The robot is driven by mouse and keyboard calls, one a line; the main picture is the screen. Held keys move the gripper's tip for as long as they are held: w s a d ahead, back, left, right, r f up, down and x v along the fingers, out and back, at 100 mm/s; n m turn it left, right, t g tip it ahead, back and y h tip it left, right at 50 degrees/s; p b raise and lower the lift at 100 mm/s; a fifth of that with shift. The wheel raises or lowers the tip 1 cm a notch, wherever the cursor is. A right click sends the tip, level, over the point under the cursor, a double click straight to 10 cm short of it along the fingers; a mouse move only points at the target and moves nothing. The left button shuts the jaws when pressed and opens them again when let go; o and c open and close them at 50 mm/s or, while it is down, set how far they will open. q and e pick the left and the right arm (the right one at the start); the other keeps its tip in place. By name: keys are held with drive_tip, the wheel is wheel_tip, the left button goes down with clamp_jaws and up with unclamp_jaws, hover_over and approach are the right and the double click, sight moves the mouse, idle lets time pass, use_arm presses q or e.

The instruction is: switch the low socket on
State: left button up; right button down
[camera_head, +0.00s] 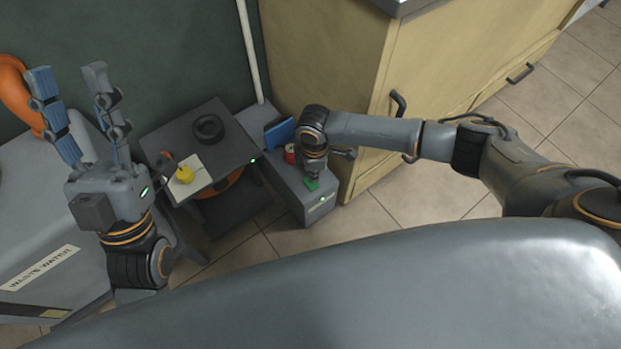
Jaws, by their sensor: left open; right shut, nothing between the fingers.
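I cannot clearly make out a socket. A low grey box (290,204) stands on the floor in the middle, with a pale label and a small lit green spot (322,199) on its front. A small green piece (311,185) shows at its top front edge. My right gripper (313,174) points down over this box, shut and empty, with its tips close to the green piece. I cannot tell whether they touch it. My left gripper (68,80) is open and empty at the left, fingers towards the top of the picture, far from the box.
A dark stand (222,138) holds a black ring (208,127), a pale sheet (205,175) and a yellow object (184,175). A blue item (279,134) and a red roll (290,153) sit by my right gripper. A beige cabinet (345,50) stands behind. Tiled floor (420,200) is clear at right.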

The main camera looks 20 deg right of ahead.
drive_tip(key=shift+r+p, duration=0.55)
drive_tip(key=shift+p, duration=0.05)
drive_tip(key=shift+r+p, duration=0.25)
drive_tip(key=shift+p, duration=0.1)
drive_tip(key=shift+r, duration=0.25)
use_arm(q)
drive_tip(key=w+f+g+y, duration=0.2)
drive_tip(key=w+f+g, duration=0.4)
drive_tip(key=w+f, duration=0.1)
drive_tip(key=shift+w+d+f+g, duration=0.25)
drive_tip(key=shift+d+f+g, duration=0.15)
drive_tip(key=shift+d+f, duration=0.05)
